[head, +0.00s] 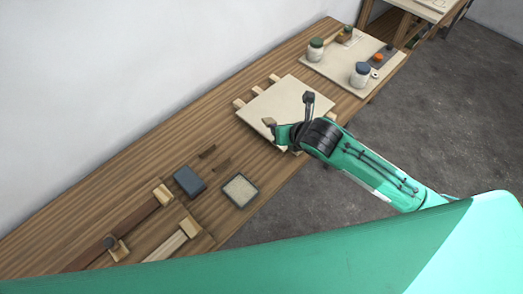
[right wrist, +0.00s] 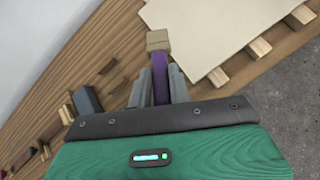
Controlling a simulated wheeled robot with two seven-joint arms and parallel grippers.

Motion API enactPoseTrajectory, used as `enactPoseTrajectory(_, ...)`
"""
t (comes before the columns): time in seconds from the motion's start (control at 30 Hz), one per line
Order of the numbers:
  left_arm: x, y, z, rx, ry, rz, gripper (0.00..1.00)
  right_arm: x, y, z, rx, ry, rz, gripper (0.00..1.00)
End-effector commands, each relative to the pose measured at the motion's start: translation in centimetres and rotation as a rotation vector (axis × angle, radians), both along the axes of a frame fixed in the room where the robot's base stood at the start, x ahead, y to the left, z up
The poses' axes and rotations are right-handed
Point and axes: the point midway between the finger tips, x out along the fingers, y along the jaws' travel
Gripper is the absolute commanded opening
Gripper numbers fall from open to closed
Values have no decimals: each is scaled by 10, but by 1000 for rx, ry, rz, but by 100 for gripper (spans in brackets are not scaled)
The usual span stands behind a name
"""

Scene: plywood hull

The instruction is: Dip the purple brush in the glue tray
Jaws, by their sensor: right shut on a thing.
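My right gripper (head: 283,131) is over the near left part of a pale board on the bench. In the right wrist view its jaws (right wrist: 161,82) are shut on the purple brush (right wrist: 159,84), whose purple handle runs between the fingers. The brush's tan head (right wrist: 158,40) points away from the jaws and also shows in the head view (head: 268,122). A small square tray (head: 250,200) with a dark rim and beige speckled contents, which looks like the glue tray, sits lower left near the bench's front edge, apart from the brush. My left gripper is out of view.
The pale board (head: 283,99) lies on wooden strips. A dark blue-grey block (head: 189,181) stands beside the tray. A clamp-like wooden bar (head: 140,222) lies at lower left. Jars (head: 360,75) stand on a farther board. Bare bench lies between board and tray.

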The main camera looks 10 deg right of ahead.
Motion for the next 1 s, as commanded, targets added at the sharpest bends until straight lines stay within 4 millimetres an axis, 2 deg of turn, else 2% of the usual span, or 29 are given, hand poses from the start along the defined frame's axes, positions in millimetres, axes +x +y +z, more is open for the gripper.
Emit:
enactPoseTrajectory(0.03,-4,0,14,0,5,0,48,-3,9,5,24,64,27,0)
enactPoseTrajectory(0.3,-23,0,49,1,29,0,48,-41,56,-6,121,467,195,0)
enactPoseTrajectory(0.53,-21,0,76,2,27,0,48,-78,87,2,144,748,306,0)
enactPoseTrajectory(0.77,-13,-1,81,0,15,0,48,-92,97,3,146,839,339,0)
enactPoseTrajectory(1.0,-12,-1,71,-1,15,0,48,-93,97,-13,147,840,340,0)
